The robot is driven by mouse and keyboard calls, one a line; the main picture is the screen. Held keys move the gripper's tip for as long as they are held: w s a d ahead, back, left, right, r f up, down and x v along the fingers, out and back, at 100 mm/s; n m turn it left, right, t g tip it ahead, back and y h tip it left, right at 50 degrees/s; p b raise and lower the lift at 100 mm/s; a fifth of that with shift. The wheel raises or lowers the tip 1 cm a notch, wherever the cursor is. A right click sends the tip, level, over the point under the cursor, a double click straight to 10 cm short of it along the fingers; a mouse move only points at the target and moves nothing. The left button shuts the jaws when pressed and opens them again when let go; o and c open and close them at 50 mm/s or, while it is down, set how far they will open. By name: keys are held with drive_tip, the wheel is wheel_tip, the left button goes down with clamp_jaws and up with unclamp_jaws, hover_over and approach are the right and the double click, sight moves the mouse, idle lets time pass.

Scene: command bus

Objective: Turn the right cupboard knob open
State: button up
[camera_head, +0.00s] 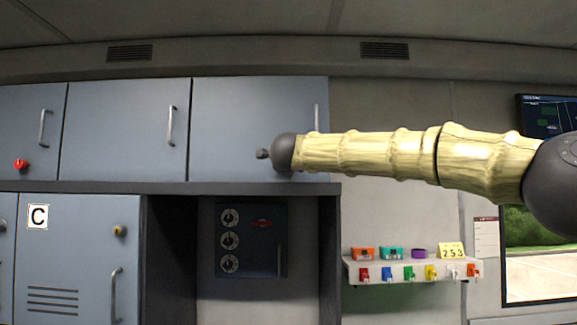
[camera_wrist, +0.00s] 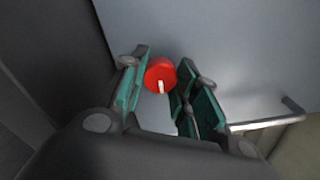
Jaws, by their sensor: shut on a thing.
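The right cupboard's red knob (camera_wrist: 160,72) is round with a white mark, which points down in the wrist view. My gripper (camera_wrist: 159,88) has its green-padded fingers on either side of the knob and is shut on it. The right cupboard door (camera_head: 250,110) is blue-grey and looks closed in the head view. Its bar handle (camera_head: 316,118) is near its right edge and also shows at the right of the wrist view (camera_wrist: 265,124). In the head view, my arm's end covers the door's lower right, hiding the knob and most of the gripper.
Other upper doors are at the left, one with a red knob (camera_head: 21,164). A dark ledge (camera_head: 100,187) runs just below. Under it are a dial panel (camera_head: 260,262) and a shelf (camera_head: 400,284) with coloured items. A screen (camera_head: 545,115) is at the far right.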

drive_tip(key=o, duration=1)
drive_tip(key=shift+d, duration=0.1)
drive_tip(key=shift+o, duration=0.2)
drive_tip(key=s, duration=1.2)
drive_tip(key=shift+d+f, duration=0.1)
